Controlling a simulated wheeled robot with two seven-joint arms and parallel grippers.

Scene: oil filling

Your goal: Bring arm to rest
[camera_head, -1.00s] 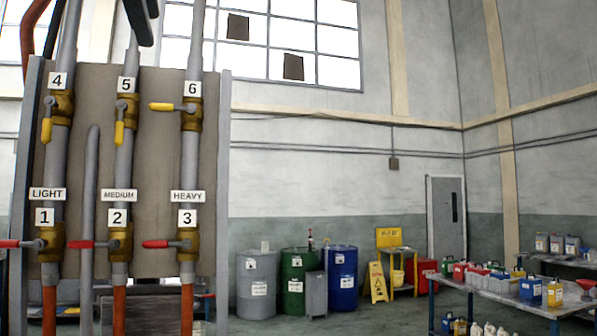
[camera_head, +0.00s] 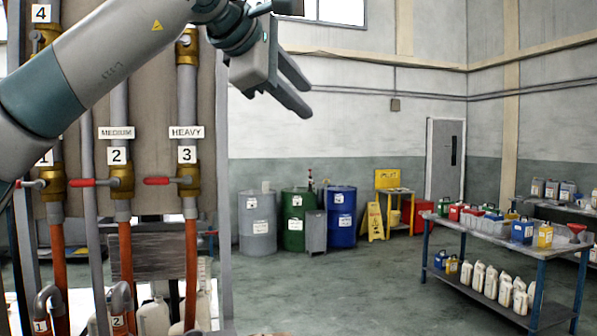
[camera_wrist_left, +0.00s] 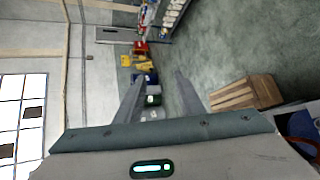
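My left arm comes in from the left across the upper part of the valve panel (camera_head: 148,215) in the head view. Its gripper (camera_head: 306,101) is at the upper middle, just right of the panel, with two grey fingers apart and nothing between them. The left wrist view shows the same fingers spread and empty (camera_wrist_left: 158,78). My right gripper is not in view.
A grey drum (camera_head: 257,225), a green drum (camera_head: 296,220) and a blue drum (camera_head: 341,217) stand by the back wall. A table (camera_head: 470,235) with containers is at the right. A wooden crate (camera_wrist_left: 247,93) shows in the wrist view. Open floor lies in the middle.

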